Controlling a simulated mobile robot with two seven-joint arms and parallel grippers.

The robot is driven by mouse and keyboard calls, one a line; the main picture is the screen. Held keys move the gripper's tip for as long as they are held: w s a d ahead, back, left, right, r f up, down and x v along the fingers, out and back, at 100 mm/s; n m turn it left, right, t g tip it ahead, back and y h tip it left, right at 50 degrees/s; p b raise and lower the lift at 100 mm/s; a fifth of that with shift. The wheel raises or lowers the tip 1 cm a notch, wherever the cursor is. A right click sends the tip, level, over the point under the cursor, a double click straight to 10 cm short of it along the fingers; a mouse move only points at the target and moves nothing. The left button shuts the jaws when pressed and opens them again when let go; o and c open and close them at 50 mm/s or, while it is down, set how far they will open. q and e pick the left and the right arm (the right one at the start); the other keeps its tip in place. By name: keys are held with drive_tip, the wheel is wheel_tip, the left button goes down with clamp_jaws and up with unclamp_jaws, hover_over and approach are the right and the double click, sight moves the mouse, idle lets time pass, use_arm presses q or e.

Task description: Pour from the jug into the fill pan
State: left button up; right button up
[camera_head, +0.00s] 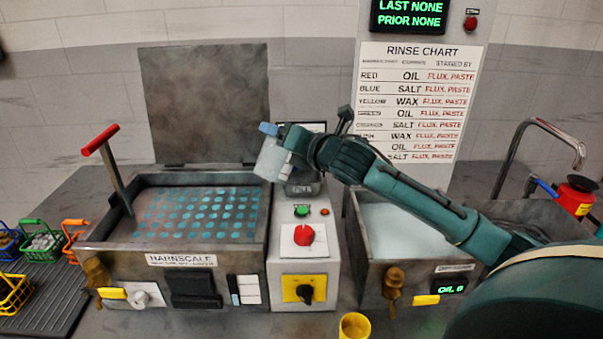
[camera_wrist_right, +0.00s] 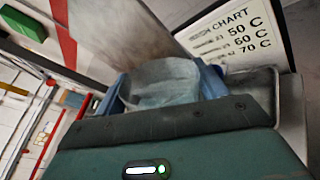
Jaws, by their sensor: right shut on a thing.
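My right gripper (camera_head: 276,146) reaches in from the right, above the middle control console. It is shut on a pale, translucent jug (camera_head: 270,162), which hangs tilted from the fingers near the left basin's back right corner. In the right wrist view the jug (camera_wrist_right: 163,82) sits between the blue fingers, its lower part hidden by my gripper body. A small grey metal vessel (camera_head: 303,185), perhaps the fill pan, stands at the console's back just right of the jug, partly under my wrist. I cannot tell if any liquid is flowing. My left gripper is not in view.
The left basin (camera_head: 258,215) has a raised lid (camera_head: 206,104) and a red-handled lever (camera_head: 100,139). A right basin (camera_head: 358,235) lies under my right arm. A yellow cup (camera_head: 354,326) stands in front. Small baskets (camera_head: 40,243) sit at far left.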

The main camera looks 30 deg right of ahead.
drive_tip(key=shift+r, duration=0.1)
drive_tip(key=shift+s+a+n, duration=0.1)
drive_tip(key=shift+a+n, duration=0.3)
drive_tip(key=shift+a, duration=0.15)
drive_tip(key=s+a+f+n+t, duration=0.1)
drive_tip(key=s+a+n, duration=0.1)
drive_tip(key=a+n, duration=0.4)
drive_tip(key=shift+a+f+t+h, duration=0.15)
drive_tip(key=shift+a+t+h, duration=0.15)
drive_tip(key=shift+a, duration=0.5)
idle(2.4)
